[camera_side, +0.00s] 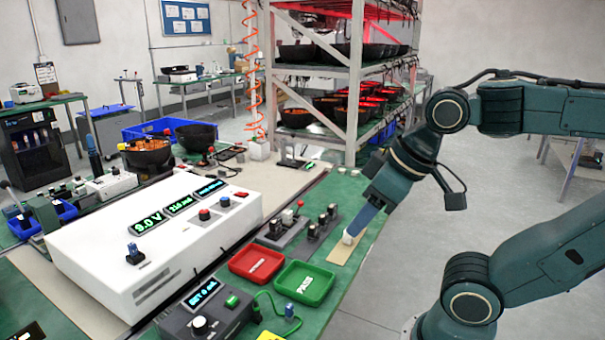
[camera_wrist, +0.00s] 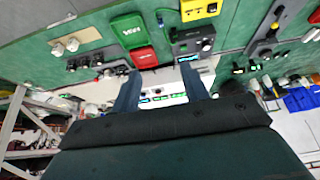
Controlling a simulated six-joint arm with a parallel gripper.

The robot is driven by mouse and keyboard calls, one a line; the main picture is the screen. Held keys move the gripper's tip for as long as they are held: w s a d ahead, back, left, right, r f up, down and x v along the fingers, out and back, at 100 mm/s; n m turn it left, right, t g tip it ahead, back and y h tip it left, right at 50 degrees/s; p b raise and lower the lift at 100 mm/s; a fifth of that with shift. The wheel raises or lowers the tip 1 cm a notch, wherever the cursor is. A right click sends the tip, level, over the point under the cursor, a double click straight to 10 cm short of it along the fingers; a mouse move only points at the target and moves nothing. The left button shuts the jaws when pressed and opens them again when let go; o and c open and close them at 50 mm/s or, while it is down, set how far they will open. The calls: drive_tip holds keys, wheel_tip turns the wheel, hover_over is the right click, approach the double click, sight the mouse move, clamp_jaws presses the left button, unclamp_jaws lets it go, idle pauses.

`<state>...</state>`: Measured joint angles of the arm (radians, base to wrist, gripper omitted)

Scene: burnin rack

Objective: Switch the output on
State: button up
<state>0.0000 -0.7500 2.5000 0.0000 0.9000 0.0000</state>
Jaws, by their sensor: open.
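A large white instrument (camera_side: 110,258) stands on the left of the bench. Its top carries green and blue lit displays (camera_side: 181,204), a red button (camera_side: 204,214), a blue button (camera_side: 225,201) and a black-based switch with a blue top (camera_side: 135,254). A dark box (camera_side: 190,322) in front has a lit display, a green button (camera_side: 232,301) and a pale knob (camera_side: 200,325). I cannot tell which control is the output switch. My gripper (camera_side: 350,236) is open and empty, above a beige strip right of these boxes. In the wrist view my gripper (camera_wrist: 160,72) has its fingers apart, touching nothing visible.
A red tray (camera_side: 255,264) and a green tray (camera_side: 303,283) lie between the instrument and my gripper. Small fixtures (camera_side: 315,225) with black knobs stand behind them. A tall rack (camera_side: 355,75) with lit bowls stands beyond. A green cable (camera_side: 275,318) lies near the dark box.

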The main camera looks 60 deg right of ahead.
idle(0.3)
drive_tip(key=shift+w+r, duration=0.1)
drive_tip(key=shift+w, duration=0.05)
drive_tip(key=c, duration=0.9)
drive_tip(key=shift+w+r, duration=0.1)
drive_tip(key=shift+w, duration=0.1)
clamp_jaws()
drive_tip(key=w+d+r, duration=0.2)
drive_tip(key=w+d, duration=0.2)
drive_tip(key=w, duration=0.7)
drive_tip(key=w+d+r, duration=0.2)
drive_tip(key=w+d, duration=0.1)
drive_tip(key=w, duration=0.7)
drive_tip(key=w+d+f+t, duration=0.1)
drive_tip(key=w+d+f, duration=0.3)
drive_tip(key=w+d, duration=0.4)
drive_tip(key=w+d+f+t, duration=0.1)
drive_tip(key=w+d+f, duration=0.4)
drive_tip(key=w+d, duration=0.4)
drive_tip(key=shift+d, duration=0.25)
drive_tip(key=shift+r, duration=0.1)
